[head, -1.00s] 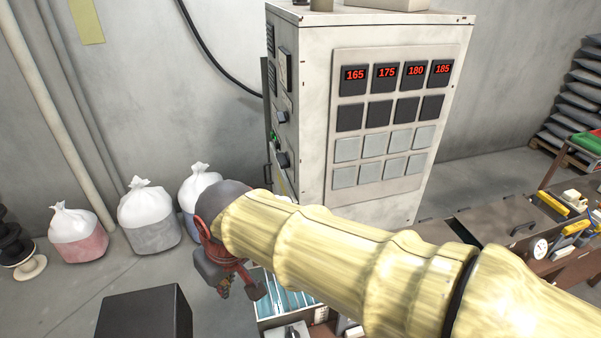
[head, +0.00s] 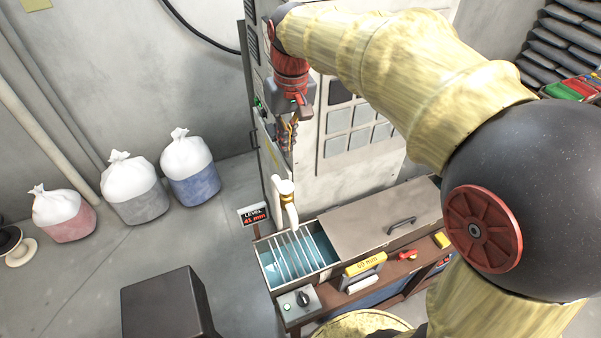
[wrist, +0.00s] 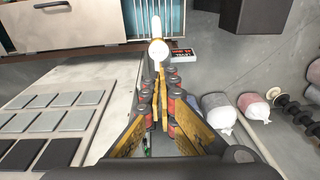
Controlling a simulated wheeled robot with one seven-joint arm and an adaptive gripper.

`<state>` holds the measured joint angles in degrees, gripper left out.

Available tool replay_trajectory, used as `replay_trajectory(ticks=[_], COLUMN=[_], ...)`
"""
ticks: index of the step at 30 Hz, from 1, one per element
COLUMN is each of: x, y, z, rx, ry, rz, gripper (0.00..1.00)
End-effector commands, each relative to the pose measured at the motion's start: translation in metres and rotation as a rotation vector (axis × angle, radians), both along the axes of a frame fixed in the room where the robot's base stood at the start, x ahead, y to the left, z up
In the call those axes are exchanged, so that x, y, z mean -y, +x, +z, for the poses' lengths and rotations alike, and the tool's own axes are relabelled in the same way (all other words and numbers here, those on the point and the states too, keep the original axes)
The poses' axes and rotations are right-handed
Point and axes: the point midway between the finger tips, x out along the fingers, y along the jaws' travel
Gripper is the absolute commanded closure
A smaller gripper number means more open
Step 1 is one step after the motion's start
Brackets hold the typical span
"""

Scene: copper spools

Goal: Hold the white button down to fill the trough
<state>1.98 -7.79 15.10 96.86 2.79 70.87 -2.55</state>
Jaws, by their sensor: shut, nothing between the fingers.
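The trough (head: 264,270) is open at its left end and shows blue-tinted water under white bars. A white pipe with a brass collar (head: 286,196) bends down into it. A small grey control box (head: 311,296) on the trough's front left corner carries a black knob and a small pale button (head: 287,307), perhaps the white one. The level display (head: 254,216) seems to read 41 mm. My gripper (head: 291,146) is shut and empty, pointing down beside the cabinet, above the pipe and apart from the button. In the wrist view its fingers (wrist: 160,75) meet below the round white pipe top.
The tall cabinet (head: 340,185) stands close behind my gripper. A brown lid (head: 360,222) with a handle covers the trough's right part.

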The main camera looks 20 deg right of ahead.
Motion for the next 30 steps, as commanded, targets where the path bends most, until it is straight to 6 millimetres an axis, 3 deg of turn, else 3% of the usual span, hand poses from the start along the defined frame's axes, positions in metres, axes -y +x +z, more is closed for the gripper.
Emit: replay_trajectory(ticks=[14,30], x=[0.000,-0.005], y=[-0.001,0.006], z=[-0.009,-0.106], rx=[-0.007,-0.010], ry=[0.000,0.000], rz=[0.002,0.002], gripper=[1.00,1.00])
